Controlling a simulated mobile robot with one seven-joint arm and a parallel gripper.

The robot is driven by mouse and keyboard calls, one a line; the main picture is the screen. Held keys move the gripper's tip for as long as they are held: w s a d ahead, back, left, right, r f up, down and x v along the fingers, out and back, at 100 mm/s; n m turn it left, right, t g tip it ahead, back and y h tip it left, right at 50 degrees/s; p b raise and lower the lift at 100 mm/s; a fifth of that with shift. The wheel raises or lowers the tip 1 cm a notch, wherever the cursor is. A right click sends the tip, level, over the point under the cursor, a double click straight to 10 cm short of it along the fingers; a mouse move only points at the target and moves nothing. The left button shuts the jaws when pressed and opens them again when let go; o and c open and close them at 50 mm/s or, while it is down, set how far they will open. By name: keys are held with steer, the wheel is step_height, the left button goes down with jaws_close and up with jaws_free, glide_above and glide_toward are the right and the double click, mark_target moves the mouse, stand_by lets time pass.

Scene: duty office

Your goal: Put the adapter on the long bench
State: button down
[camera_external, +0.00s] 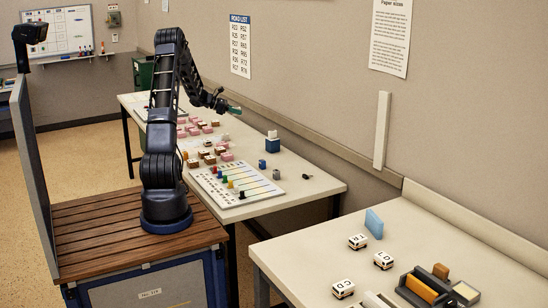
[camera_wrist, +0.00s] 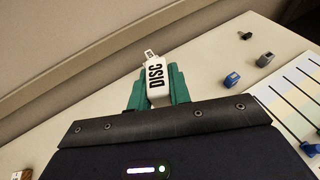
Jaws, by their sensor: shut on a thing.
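My gripper (camera_wrist: 153,90), with green fingers, is shut on a white adapter (camera_wrist: 157,72) marked DISC, with a narrow pale tip pointing away from me. In the external view my gripper (camera_external: 234,109) hangs over the back part of the long bench (camera_external: 303,163), near the wall. The adapter is too small to make out clearly there. The bare pale top of the bench also shows in the wrist view (camera_wrist: 205,60), below and beyond the fingers.
A blue block with a white top (camera_external: 272,143) stands near the bench's back. A striped board (camera_external: 238,184) and several pink blocks occupy the front and left. A separate table (camera_external: 310,262) stands nearer.

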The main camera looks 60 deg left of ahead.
steer(key=w+d+r+m+g+h, duration=0.15)
steer(key=w+d, duration=0.35)
steer(key=d, duration=0.9)
steer(key=w+d+r+m+g+h, duration=0.1)
steer(key=w+d+m+g+h, duration=0.3)
steer(key=d, duration=1)
steer(key=w+d+r+m+h, duration=0.15)
steer(key=w+d, duration=0.45)
steer(key=d, duration=0.8)
steer(key=s+d+r+m+g+h, duration=0.1)
steer(key=s+d+m+g, duration=0.1)
steer(key=d, duration=1)
steer(key=s+d+r+m+g, duration=0.1)
steer(key=d+m+g, duration=0.1)
steer(key=d, duration=1.1)
steer(key=r+m+g, duration=0.2)
steer(key=m+g, duration=0.5)
steer(key=g, duration=0.1)
glide_above(330, 231)
steer(key=shift+y, duration=0.3)
step_height(330, 231, down, 20)
steer(key=shift+s+d+f, duration=0.1)
steer(key=shift+f, duration=0.05)
steer(key=c, duration=1.6)
jaws_free()
steer(key=shift+f, duration=0.1)
steer(key=shift+c, duration=0.2)
steer(key=o, duration=0.3)
